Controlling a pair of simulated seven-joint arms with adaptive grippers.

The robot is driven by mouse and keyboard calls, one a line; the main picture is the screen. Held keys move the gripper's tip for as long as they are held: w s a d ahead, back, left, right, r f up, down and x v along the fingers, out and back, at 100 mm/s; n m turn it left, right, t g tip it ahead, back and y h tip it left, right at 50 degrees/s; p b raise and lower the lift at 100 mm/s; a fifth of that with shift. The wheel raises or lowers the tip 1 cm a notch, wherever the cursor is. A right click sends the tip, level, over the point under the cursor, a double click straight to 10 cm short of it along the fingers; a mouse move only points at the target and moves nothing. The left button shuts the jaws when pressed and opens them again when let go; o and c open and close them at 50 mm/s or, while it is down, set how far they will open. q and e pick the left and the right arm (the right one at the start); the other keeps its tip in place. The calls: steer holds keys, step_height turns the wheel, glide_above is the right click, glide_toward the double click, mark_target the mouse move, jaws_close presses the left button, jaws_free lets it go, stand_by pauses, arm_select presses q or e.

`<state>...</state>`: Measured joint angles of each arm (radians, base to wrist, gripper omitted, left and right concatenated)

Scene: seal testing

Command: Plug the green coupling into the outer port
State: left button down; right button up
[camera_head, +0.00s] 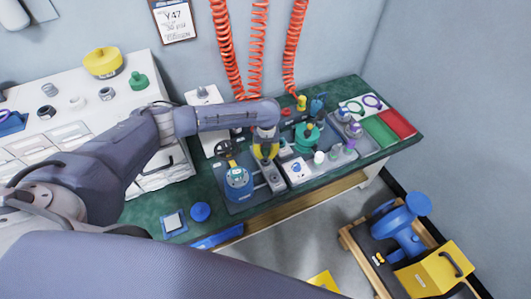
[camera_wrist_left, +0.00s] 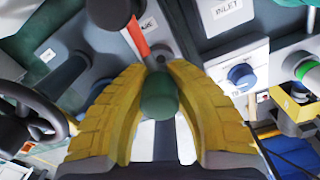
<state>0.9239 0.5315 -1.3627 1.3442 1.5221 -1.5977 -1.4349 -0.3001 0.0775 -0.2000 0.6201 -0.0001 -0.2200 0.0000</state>
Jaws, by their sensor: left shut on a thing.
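My left gripper (camera_head: 265,152) reaches down over the grey fixture in the middle of the green bench. In the left wrist view its two yellow fingers (camera_wrist_left: 158,100) are closed around a dark green rounded piece (camera_wrist_left: 158,97). I cannot tell whether this piece is the green coupling. A grey cylinder with a bright green ring (camera_wrist_left: 304,68) stands at the right of that view, apart from the fingers. A plate labelled INLET (camera_wrist_left: 228,10) is at the top. The fingers hide what lies below the held piece, and I cannot pick out the outer port. My right gripper is out of view.
A blue gauge unit (camera_head: 238,178) stands left of the gripper. A white box with a blue knob (camera_head: 297,169) and a green pump-like device (camera_head: 307,136) are to its right. Green and red trays (camera_head: 397,123) lie at the bench's right end.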

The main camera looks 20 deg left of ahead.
arm_select(q)
steer(key=shift+f, duration=1.45)
stand_by(1.0)
steer(key=c, duration=1.3)
jaws_free()
step_height(320, 180, up, 12)
steer(key=shift+d, duration=0.1)
